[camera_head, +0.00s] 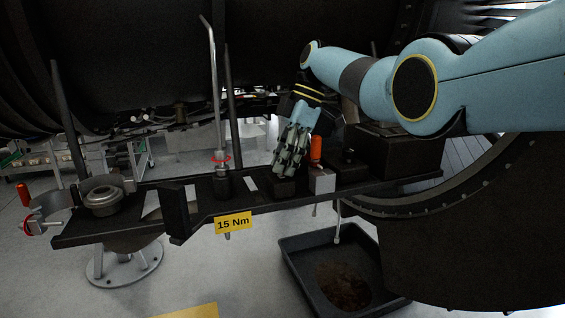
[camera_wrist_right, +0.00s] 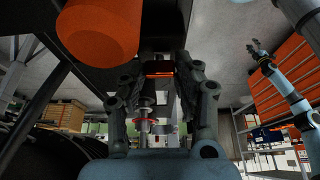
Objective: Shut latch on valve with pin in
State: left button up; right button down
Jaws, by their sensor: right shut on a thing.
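My right gripper (camera_head: 287,168) points down at the black shelf and is shut on a small dark piece, mostly hidden by the fingers. In the right wrist view, this dark piece (camera_wrist_right: 158,69) with a thin red-orange line sits between the fingers. A dark block (camera_head: 283,187) is right below the fingertips. Just to the right stands an orange handle (camera_head: 316,149) on a pale metal block (camera_head: 322,181). I cannot tell which part is the valve's latch or pin. My left gripper (camera_wrist_right: 259,50) shows small and far off in the right wrist view; its opening is unclear.
The shelf (camera_head: 265,203) carries a tall rod with a red ring (camera_head: 220,160), a round metal fitting (camera_head: 104,200) and a "15 Nm" label (camera_head: 233,222). An orange-handled clamp (camera_head: 45,215) is at its left end. A black tray (camera_head: 296,262) lies on the floor below.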

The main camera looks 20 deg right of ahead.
jog(key=shift+r, duration=0.1)
jog(key=c, duration=1)
grip_release()
jog(key=shift+o, duration=0.2)
jog(key=shift+w+d+r, duration=0.1)
jog(key=shift+d+r, duration=0.05)
jog(key=shift+r, duration=0.05)
jog(key=v, duration=1.1)
jog(key=shift+r, duration=0.2)
jog(key=shift+d, duration=0.1)
